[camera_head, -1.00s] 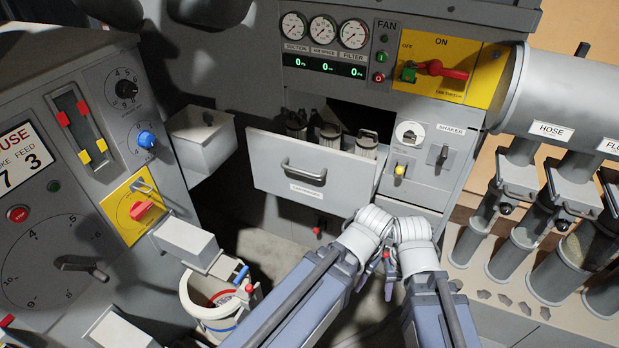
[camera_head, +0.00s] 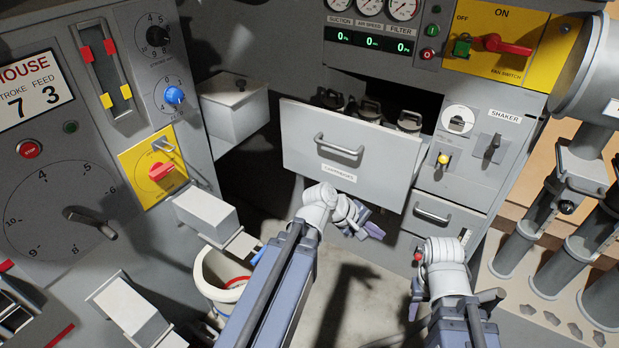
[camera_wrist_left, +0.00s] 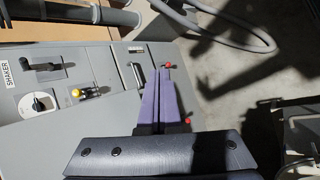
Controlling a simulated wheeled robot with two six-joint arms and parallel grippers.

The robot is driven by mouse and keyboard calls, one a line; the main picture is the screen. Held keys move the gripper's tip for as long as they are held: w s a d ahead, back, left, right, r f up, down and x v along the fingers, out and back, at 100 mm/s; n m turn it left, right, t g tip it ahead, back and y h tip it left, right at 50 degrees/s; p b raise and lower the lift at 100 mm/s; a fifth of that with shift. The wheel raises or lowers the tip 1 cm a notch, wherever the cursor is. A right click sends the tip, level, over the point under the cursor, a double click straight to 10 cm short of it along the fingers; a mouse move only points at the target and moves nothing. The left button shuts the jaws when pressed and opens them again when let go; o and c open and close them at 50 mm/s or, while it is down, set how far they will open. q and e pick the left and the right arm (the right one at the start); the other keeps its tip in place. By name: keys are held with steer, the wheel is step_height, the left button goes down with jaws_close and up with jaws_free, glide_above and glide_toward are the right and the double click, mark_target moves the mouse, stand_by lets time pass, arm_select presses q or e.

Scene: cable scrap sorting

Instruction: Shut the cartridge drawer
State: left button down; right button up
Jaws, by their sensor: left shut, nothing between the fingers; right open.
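The cartridge drawer (camera_head: 385,163) stands pulled out of the cabinet in the head view, with a bar handle (camera_head: 334,147) on its front. Several dark-capped cartridges (camera_head: 409,121) stand in it. My left gripper (camera_head: 374,231) is just below the drawer front, shut and empty; I cannot tell whether it touches the drawer. Its closed purple fingers also show in the left wrist view (camera_wrist_left: 167,70), where the cartridge drawer is not seen. My right gripper (camera_head: 416,297) is open, lower and to the right, away from the drawer; its fingers are partly hidden.
The shaker panel (camera_head: 466,165) and a small lower drawer (camera_head: 434,213) are right of the cartridge drawer. A grey box (camera_head: 233,115) juts out at left. A white bucket (camera_head: 217,268) stands beside my left arm. Hose tubes (camera_head: 530,230) stand at far right.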

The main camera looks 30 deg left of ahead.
arm_select(q)
steer(key=w+a+f+n+t+b, duration=0.1)
steer(key=w+a+n+t+b, duration=0.4)
steer(key=a+n, duration=0.4)
steer(key=n+t+y+b, duration=0.6)
steer(key=n+t+b, duration=0.1)
steer(key=n, duration=0.7)
glide_toward(313, 153)
steer(key=w, duration=0.7)
steer(key=shift+f, duration=0.2)
arm_select(e)
step_height(313, 153, down, 14)
steer(key=shift+f, duration=0.25)
